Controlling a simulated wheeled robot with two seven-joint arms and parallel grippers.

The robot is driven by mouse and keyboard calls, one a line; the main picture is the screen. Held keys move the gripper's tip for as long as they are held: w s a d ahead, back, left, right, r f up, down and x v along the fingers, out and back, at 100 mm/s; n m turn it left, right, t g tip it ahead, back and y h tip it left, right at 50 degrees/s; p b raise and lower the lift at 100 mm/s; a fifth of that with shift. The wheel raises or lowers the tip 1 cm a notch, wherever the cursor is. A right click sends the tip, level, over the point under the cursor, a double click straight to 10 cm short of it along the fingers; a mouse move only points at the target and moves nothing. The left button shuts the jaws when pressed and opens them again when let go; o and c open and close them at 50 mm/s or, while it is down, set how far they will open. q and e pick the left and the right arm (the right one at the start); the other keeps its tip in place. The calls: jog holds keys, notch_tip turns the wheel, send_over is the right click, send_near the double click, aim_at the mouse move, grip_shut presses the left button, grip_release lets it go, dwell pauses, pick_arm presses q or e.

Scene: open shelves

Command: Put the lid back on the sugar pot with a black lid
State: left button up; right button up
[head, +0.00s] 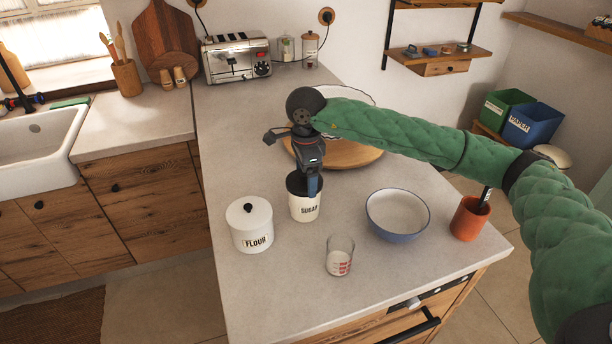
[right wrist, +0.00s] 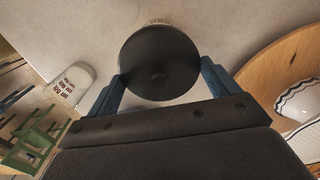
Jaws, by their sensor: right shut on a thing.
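The sugar pot (head: 305,208) is a white pot with a "SUGAR" label, upright on the counter. Its black lid (head: 297,184) is at the pot's mouth. My right gripper (head: 314,186) comes down over the pot and is shut on the lid. In the right wrist view the round lid (right wrist: 158,62) with its knob sits between the two blue fingers (right wrist: 160,88), and part of the pot shows beyond its rim. I cannot tell whether the lid rests fully on the pot or slightly above it. My left gripper is not in view.
A white flour pot (head: 250,230) with its lid on stands left of the sugar pot. A measuring glass (head: 340,257), a blue-white bowl (head: 398,215) and an orange cup (head: 469,219) stand to the right. A round wooden board (head: 345,155) lies behind. The counter's near left is clear.

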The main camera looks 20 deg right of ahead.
dwell(0.3)
jog(key=o, duration=0.9)
jog(key=shift+c, duration=0.2)
jog(key=shift+r, duration=0.15)
jog(key=shift+r, duration=3.4)
grip_shut()
